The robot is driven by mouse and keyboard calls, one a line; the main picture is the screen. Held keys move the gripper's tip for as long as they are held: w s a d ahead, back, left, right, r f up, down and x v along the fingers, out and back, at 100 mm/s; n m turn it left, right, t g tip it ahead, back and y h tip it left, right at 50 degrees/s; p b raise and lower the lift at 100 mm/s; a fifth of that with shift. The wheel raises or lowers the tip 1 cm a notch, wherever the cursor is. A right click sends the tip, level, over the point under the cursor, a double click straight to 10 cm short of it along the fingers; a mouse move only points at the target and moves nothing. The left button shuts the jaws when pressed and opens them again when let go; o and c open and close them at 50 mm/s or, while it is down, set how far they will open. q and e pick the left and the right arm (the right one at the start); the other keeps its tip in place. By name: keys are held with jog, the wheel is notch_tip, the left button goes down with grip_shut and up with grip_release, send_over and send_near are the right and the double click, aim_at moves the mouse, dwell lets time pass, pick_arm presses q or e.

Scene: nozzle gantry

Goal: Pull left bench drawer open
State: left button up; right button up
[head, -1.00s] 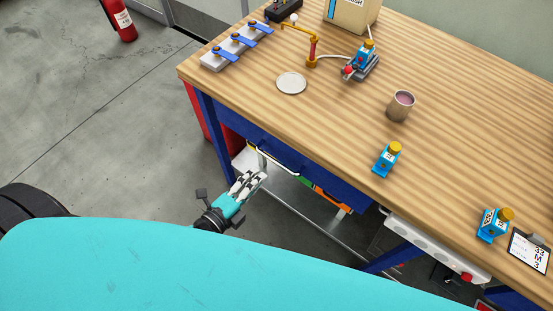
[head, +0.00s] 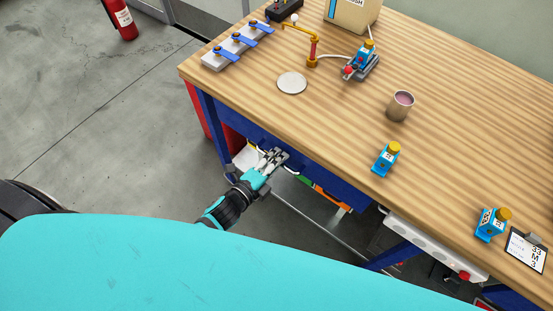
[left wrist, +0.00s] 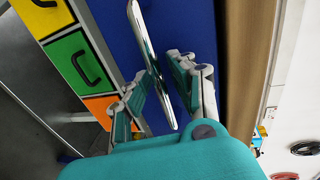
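The left bench drawer has a blue front (head: 335,184) under the wooden tabletop, and it looks shut. Its chrome bar handle (left wrist: 148,55) crosses the left wrist view in front of the blue drawer front, seen there too (left wrist: 185,25). My left gripper (head: 275,158) is at the handle, which it mostly hides in the head view. In the left wrist view the fingers of my left gripper (left wrist: 160,88) are apart, one on each side of the bar. I cannot tell whether either finger touches it. My right gripper is in neither view.
Green and orange bins (left wrist: 77,60) sit below the drawer beside the fingers. On the bench (head: 330,120) stand a cup (head: 400,105), blue bottles with yellow caps (head: 386,158) and a round plate (head: 292,83). Open floor (head: 110,130) lies left of the bench.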

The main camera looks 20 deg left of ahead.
pick_arm(q)
grip_shut()
jog(key=shift+s, duration=0.1)
